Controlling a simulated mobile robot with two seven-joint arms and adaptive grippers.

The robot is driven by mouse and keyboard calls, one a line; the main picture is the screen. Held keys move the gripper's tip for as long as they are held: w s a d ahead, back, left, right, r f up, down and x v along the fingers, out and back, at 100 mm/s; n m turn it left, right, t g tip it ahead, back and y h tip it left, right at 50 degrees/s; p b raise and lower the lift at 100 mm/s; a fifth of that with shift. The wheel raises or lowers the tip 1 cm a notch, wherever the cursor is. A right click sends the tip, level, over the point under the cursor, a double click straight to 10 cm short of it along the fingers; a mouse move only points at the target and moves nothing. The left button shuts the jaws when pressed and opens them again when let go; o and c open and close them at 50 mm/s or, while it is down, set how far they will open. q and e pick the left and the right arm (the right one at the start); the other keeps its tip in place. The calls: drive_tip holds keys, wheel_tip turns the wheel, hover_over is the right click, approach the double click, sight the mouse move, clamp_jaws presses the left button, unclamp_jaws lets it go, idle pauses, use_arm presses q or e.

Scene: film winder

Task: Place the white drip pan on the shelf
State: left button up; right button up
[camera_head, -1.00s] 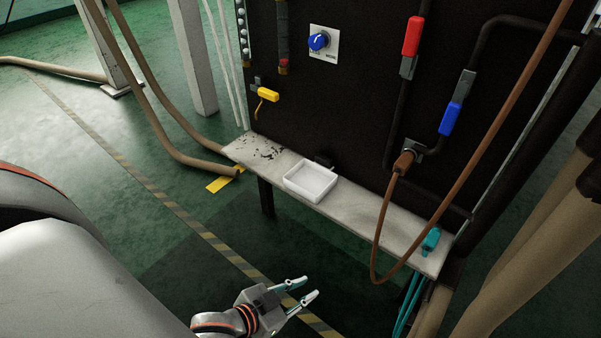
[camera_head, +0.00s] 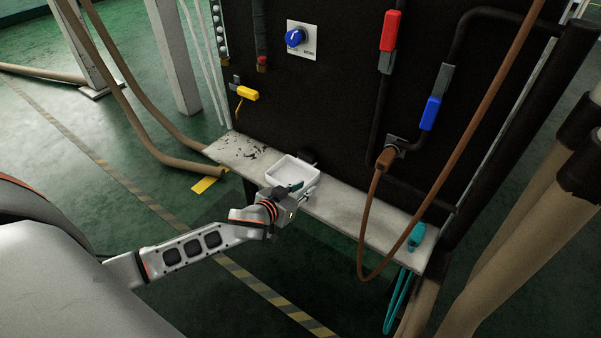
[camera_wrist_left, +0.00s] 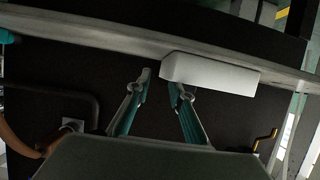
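The white drip pan (camera_head: 281,168), a shallow square tray, sits flat on the narrow worn shelf (camera_head: 345,213) against the black panel. My left gripper (camera_head: 303,187) is at the pan's front right corner and hides part of it in the head view. In the left wrist view, which looks upside down, the gripper (camera_wrist_left: 161,82) has its two fingers apart with nothing between them. The pan (camera_wrist_left: 212,72) shows there beside the right-hand fingertip; I cannot tell if they touch. The shelf (camera_wrist_left: 110,38) runs across that view. My right gripper is not in view.
A brown hose (camera_head: 364,232) loops down in front of the shelf's right part. A teal connector (camera_head: 417,235) sits at the shelf's right end. A yellow-handled valve (camera_head: 247,93) and a blue knob (camera_head: 295,38) are on the panel. The shelf between pan and hose is clear.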

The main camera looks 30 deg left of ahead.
sight(316, 182)
use_arm(q)
drive_tip(key=b+x, duration=0.1)
drive_tip(key=x, duration=0.2)
drive_tip(key=b+x, duration=0.1)
drive_tip(key=x, duration=0.2)
drive_tip(key=shift+w+d+f, duration=0.2)
drive_tip(key=shift+d, duration=0.05)
drive_tip(key=shift+w+r, duration=0.15)
drive_tip(key=shift+w, duration=0.05)
drive_tip(key=shift+c, duration=0.5)
clamp_jaws()
